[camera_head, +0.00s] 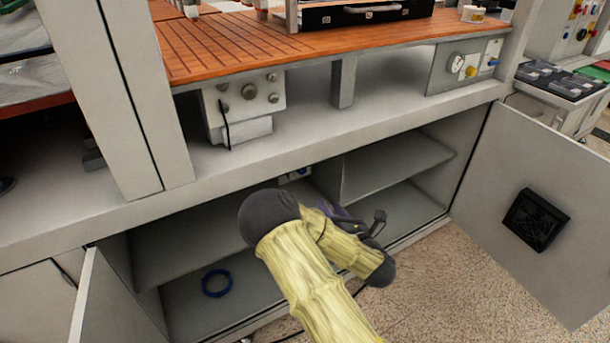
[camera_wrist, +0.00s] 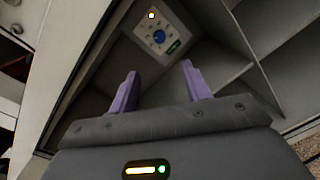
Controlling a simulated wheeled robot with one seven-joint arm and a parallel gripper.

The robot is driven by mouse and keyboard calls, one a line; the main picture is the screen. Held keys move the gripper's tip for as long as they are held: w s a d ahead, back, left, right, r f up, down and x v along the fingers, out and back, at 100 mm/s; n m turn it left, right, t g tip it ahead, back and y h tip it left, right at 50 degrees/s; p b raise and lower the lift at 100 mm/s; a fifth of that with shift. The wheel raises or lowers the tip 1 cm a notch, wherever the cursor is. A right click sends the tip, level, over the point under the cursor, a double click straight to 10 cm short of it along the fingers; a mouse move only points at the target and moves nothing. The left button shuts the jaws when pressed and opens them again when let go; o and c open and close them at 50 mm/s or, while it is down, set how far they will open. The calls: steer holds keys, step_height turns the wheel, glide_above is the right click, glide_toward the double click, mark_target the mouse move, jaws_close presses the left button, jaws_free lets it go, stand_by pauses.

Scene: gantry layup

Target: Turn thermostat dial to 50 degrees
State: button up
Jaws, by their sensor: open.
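A round blue dial (camera_wrist: 159,37) sits on a pale control panel (camera_wrist: 172,30) inside the cabinet, with a lit spot above it and a green label beside it. Its scale is too small to read. In the head view a small part of this panel (camera_head: 294,174) shows at the cabinet's back, the rest hidden by my arm. My gripper (camera_wrist: 160,82) is open and empty, its purple fingers apart, pointing toward the panel and short of the dial. In the head view my gripper (camera_head: 336,211) is mostly hidden behind my arm.
The cabinet shelf (camera_head: 395,165) and an upright divider lie right of my arm. An open door (camera_head: 535,215) stands at right, another door (camera_head: 110,305) at left. A blue ring (camera_head: 216,283) lies on the cabinet floor. Another knob panel (camera_head: 466,66) is under the wooden top.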

mark_target(303, 172)
steer(key=b+x, duration=0.1)
steer(key=x, duration=1.5)
steer(key=shift+w+a, duration=0.1)
steer(key=shift+a, duration=0.05)
steer(key=c, duration=1)
